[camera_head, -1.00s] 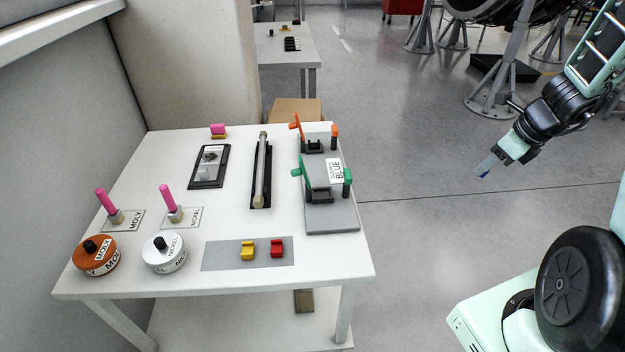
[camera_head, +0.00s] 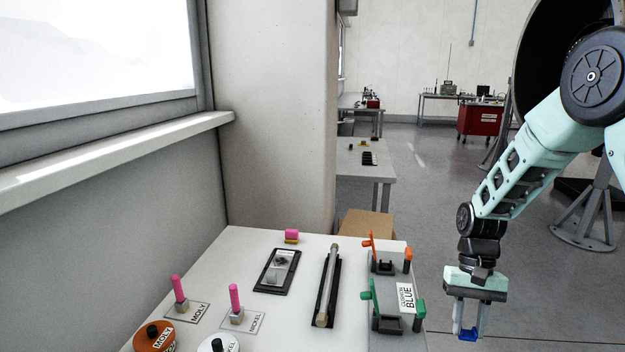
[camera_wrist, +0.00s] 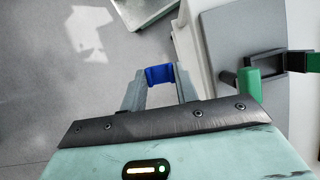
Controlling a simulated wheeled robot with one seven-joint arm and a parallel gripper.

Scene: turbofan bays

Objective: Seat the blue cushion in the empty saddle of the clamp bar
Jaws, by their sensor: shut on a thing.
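My gripper (camera_head: 468,332) points down beside the right edge of the table, its fingers shut on the small blue cushion (camera_head: 467,335). The wrist view shows the U-shaped blue cushion (camera_wrist: 160,75) between the fingertips, over the floor. The clamp bar (camera_head: 389,345) stands on the table to the left of my gripper. It has a green clamp (camera_head: 368,296) in front and an orange one (camera_head: 407,254) behind, each beside a dark saddle. A white card reading BLUE (camera_head: 406,298) sits by the green clamp. In the wrist view the green part (camera_wrist: 250,83) is at right.
A long rod (camera_head: 330,285) in a black tray and a dark framed box (camera_head: 277,270) lie left of the clamp bar. Pink-handled brushes (camera_head: 235,295) and round tins (camera_head: 154,338) stand at the front left. Open floor lies right of the table.

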